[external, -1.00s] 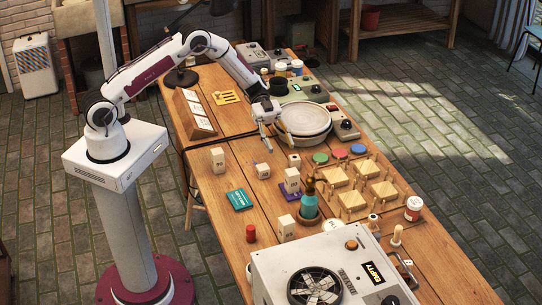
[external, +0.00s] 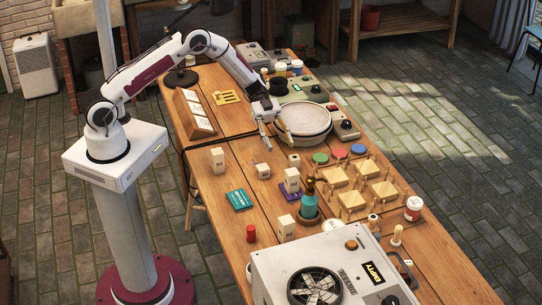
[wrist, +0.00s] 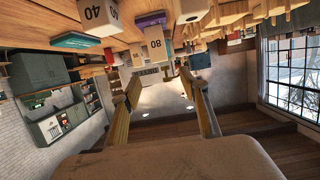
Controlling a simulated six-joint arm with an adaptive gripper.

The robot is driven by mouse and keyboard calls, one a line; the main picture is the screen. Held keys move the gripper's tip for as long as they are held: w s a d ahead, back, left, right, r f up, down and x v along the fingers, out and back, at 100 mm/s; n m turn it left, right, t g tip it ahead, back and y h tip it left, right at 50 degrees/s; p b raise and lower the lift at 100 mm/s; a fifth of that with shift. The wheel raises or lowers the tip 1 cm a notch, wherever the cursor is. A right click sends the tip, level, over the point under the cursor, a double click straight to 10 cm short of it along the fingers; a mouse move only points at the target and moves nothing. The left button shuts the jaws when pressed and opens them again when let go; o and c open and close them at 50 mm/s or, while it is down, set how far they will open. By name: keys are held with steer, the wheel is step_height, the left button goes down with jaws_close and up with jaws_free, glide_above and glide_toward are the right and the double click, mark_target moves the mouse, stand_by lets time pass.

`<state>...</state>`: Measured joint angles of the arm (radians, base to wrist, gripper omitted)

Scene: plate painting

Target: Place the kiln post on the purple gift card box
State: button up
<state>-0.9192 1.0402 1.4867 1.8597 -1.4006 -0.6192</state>
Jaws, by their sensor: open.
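A pale kiln post (external: 292,180) stands upright at the purple gift card box (external: 287,194) and appears to rest on it. In the wrist view, whose picture is upside down, a post marked 80 (wrist: 155,45) adjoins the purple box (wrist: 150,19). Other pale posts stand on the table: one at the left (external: 217,160), a short one (external: 263,171) and one nearer the front (external: 287,228). My gripper (external: 273,143) is open and empty, above the table beside the round plates. Its two fingers are spread apart in the wrist view (wrist: 162,88).
A teal box (external: 240,200) lies left of the purple box. A teal bottle (external: 309,204) stands in a pot just right of it. Stacked plates (external: 304,120), coloured jars and wooden stilts (external: 352,200) fill the right side. A kiln (external: 320,275) occupies the front.

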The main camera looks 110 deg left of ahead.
steer(key=w+r+n+t+y, duration=0.25)
steer(key=w+r+y, duration=0.7)
steer(key=r, duration=0.75)
steer(key=s+d+r+n+y, duration=0.2)
steer(key=d+r, duration=0.1)
steer(key=r, duration=0.3)
steer(key=s+d+r+n+y, duration=0.1)
steer(key=d+r+y, duration=0.1)
steer(key=r, duration=0.5)
steer(key=s+d+f+n+g+h, duration=0.1)
steer(key=s+d+f+g, duration=0.1)
steer(key=s+d, duration=0.5)
steer(key=s+d+f+n+g+h, duration=0.1)
steer(key=s+d+f+g, duration=0.2)
steer(key=s+d, duration=0.5)
steer(key=s+d+f+n+g+h, duration=0.1)
steer(key=s+d, duration=0.7)
steer(key=s, duration=1.4)
steer(key=shift+s+d+f+g, duration=0.25)
steer(key=shift+f+g, duration=0.4)
steer(key=shift+f, duration=0.2)
